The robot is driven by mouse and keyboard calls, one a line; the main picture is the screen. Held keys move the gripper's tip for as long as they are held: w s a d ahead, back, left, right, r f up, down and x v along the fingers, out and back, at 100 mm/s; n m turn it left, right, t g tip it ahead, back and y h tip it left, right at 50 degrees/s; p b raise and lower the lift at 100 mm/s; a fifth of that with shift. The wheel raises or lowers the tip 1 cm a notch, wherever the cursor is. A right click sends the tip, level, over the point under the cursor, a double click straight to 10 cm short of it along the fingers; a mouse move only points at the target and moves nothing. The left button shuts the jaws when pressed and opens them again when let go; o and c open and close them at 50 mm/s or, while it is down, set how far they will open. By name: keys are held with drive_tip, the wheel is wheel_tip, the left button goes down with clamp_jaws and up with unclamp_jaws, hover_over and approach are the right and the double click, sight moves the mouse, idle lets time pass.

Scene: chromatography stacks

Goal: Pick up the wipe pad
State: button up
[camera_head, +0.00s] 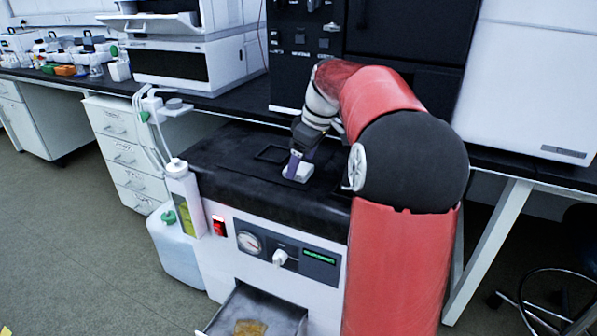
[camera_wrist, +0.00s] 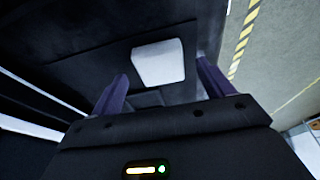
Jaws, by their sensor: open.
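The wipe pad (camera_head: 299,172) is a small white block lying on the black top of the white cabinet unit (camera_head: 262,163). It also shows in the wrist view (camera_wrist: 158,62), in the upper middle, between and slightly beyond the fingertips. My gripper (camera_head: 294,164) reaches down over the pad, and one purple finger overlaps it in the head view. In the wrist view my gripper (camera_wrist: 163,72) is open, with one purple finger on each side of the pad. I cannot tell whether either finger touches it.
A dark square outline (camera_head: 272,154) lies on the top behind the pad. A white bottle (camera_head: 183,190) with tubing stands at the unit's left side. An open drawer (camera_head: 262,308) juts from its front. Dark instruments (camera_head: 300,50) stand on the bench behind.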

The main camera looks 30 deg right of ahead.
sight(301, 167)
drive_tip(key=shift+x, duration=0.8)
drive_tip(key=shift+c, duration=0.4)
drive_tip(key=c, duration=1)
wheel_tip(301, 167, up, 20)
drive_tip(key=shift+r+p, duration=0.1)
drive_tip(key=shift+p, duration=0.95)
